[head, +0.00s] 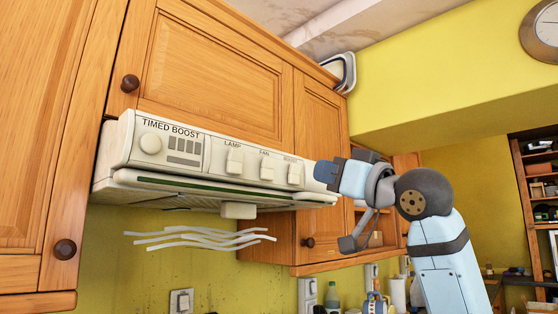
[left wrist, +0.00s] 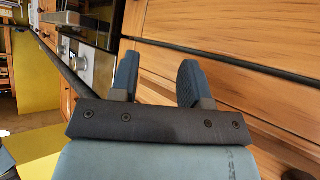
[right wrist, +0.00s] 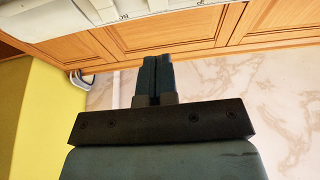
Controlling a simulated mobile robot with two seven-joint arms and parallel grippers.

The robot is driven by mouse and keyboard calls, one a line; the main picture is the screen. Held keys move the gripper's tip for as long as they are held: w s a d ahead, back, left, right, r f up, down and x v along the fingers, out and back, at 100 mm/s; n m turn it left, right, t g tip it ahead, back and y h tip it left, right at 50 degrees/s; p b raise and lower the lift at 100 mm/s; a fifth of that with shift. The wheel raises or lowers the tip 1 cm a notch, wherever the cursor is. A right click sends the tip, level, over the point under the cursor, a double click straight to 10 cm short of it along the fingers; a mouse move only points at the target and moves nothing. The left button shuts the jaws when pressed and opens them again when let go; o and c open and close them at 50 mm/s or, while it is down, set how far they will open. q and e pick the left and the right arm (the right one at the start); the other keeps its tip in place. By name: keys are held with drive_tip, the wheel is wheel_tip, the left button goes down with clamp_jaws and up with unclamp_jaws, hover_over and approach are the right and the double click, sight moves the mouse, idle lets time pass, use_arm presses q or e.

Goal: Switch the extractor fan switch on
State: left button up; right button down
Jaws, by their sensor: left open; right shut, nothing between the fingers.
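The cream extractor hood (head: 160,180) hangs under wooden wall cupboards in the head view. Its front carries a lamp switch (head: 234,161), the fan switch (head: 266,167) labelled FAN, and a third switch (head: 294,173) at the right. Whether the fan switch is on or off I cannot tell. My right gripper (head: 324,174) is shut and empty beside the hood's right end, apart from the fan switch. It also shows shut in the right wrist view (right wrist: 153,80), with the hood (right wrist: 100,12) at the top. My left gripper (left wrist: 157,80) is open and empty, seen only in the left wrist view.
Pale wavy strips (head: 200,237) show below the hood. A cupboard with a dark knob (head: 65,249) stands at left. Wooden fronts (left wrist: 250,40) lie near my left gripper.

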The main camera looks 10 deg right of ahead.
sight(268, 169)
use_arm(q)
drive_tip(key=shift+r+p, duration=0.15)
drive_tip(key=shift+p, duration=0.6)
use_arm(e)
drive_tip(key=x, duration=1.2)
drive_tip(key=shift+a, duration=0.15)
use_arm(q)
drive_tip(key=shift+r, duration=0.1)
